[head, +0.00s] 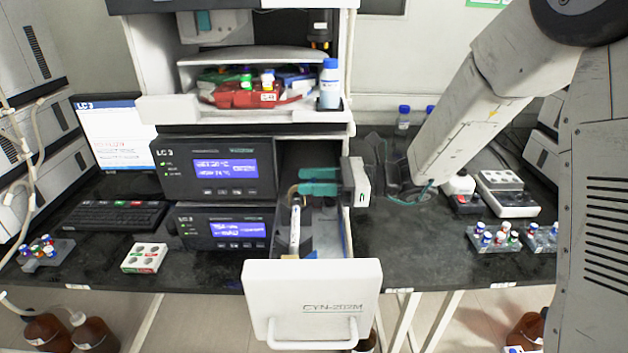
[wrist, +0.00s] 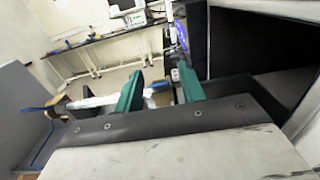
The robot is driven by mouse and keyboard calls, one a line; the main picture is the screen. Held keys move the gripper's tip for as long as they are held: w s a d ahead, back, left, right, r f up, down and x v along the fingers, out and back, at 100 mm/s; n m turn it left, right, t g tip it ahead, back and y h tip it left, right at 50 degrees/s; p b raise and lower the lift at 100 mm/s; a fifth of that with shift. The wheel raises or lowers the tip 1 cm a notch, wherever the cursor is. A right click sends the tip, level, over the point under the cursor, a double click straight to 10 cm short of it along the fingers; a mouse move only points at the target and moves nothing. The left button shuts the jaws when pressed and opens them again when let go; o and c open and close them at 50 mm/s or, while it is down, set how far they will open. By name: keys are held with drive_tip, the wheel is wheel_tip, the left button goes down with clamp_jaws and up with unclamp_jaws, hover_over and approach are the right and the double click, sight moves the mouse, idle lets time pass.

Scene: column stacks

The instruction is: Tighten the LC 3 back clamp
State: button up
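The LC 3 stack (head: 215,168) has its lower drawer pulled out, with a white front (head: 312,290). A white column (head: 295,228) lies in the drawer, running front to back. It also shows in the wrist view (wrist: 95,101). A tan-brown piece, apparently the back clamp (wrist: 162,98), shows between my fingertips in the wrist view, partly hidden by a finger. My gripper (head: 318,181) reaches in from the right over the back of the drawer, its teal fingers apart. In the wrist view its fingers (wrist: 160,90) are also apart. I cannot tell whether they touch the clamp.
A shelf above holds a red tray (head: 255,97) and a white bottle (head: 329,84). The dark stack opening is close beside my gripper in the wrist view (wrist: 250,45). Vial racks (head: 495,237) stand at right on the bench (head: 415,240), which is clear in the middle.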

clamp_jaws()
drive_tip(key=shift+r+h, duration=0.15)
drive_tip(key=shift+h, duration=0.15)
drive_tip(key=shift+a+r+h, duration=0.35)
drive_tip(key=shift+a+h, duration=0.15)
drive_tip(key=shift+h, duration=0.7)
drive_tip(key=shift+w+a+r+h, duration=0.1)
drive_tip(key=shift+a+h, duration=0.3)
drive_tip(key=shift+h, duration=0.7)
drive_tip(key=shift+a+r+h, duration=0.1)
drive_tip(key=shift+a+h, duration=0.3)
drive_tip(key=shift+h, duration=0.7)
